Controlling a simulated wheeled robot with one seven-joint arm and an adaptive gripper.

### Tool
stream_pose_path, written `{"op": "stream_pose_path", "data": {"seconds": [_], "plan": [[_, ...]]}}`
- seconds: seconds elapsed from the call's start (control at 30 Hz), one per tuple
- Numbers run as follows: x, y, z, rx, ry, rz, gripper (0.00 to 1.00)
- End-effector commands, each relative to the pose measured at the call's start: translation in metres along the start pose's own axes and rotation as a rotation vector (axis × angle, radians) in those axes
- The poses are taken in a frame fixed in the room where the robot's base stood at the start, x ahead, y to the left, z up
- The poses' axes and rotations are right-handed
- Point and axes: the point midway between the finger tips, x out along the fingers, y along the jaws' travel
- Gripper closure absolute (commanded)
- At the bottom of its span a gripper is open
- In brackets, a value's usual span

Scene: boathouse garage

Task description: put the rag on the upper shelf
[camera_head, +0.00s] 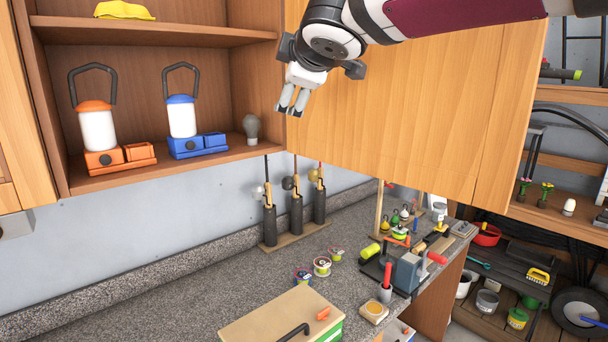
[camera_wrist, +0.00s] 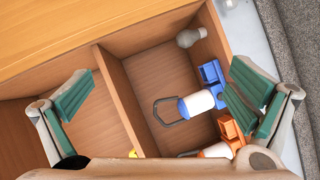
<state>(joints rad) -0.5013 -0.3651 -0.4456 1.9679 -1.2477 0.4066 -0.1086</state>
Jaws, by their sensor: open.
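A yellow cloth, which looks like the rag (camera_head: 125,10), lies folded on the upper shelf (camera_head: 160,34) of the open wooden cabinet, at the top left of the head view. A small yellow bit, probably the same rag (camera_wrist: 132,154), shows near the bottom of the wrist view, mostly cut off by my gripper body. My gripper (camera_head: 291,112) is in front of the cabinet's right side, beside the open door, apart from the rag. In the wrist view my gripper (camera_wrist: 165,100) has its fingers wide apart with nothing between them.
The lower shelf (camera_head: 110,180) holds an orange lantern (camera_head: 98,130), a blue lantern (camera_head: 183,120) and a grey bulb (camera_head: 251,128). A large wooden door (camera_head: 420,110) stands open right of my gripper.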

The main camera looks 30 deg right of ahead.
Motion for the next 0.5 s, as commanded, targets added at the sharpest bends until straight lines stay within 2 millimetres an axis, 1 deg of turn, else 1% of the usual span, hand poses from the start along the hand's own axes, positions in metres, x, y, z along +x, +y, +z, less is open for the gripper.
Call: {"op": "stream_pose_path", "data": {"seconds": [0.03,0.07,0.1,0.17,0.2,0.27,0.3,0.33,0.37,0.4,0.5], "plan": [[-0.013,-0.02,0.018,0.097,-0.042,-0.05,0.0],[-0.021,-0.033,0.027,0.155,-0.067,-0.082,0.0],[-0.031,-0.051,0.037,0.23,-0.1,-0.126,0.0],[-0.049,-0.081,0.05,0.338,-0.152,-0.194,0.0],[-0.061,-0.101,0.058,0.407,-0.188,-0.239,0.0],[-0.082,-0.133,0.067,0.507,-0.242,-0.309,0.0],[-0.096,-0.154,0.071,0.572,-0.279,-0.355,0.0],[-0.107,-0.17,0.074,0.618,-0.308,-0.391,0.0],[-0.118,-0.186,0.076,0.663,-0.336,-0.425,0.0],[-0.133,-0.206,0.078,0.719,-0.372,-0.469,0.0],[-0.165,-0.251,0.078,0.841,-0.453,-0.566,0.0]]}}
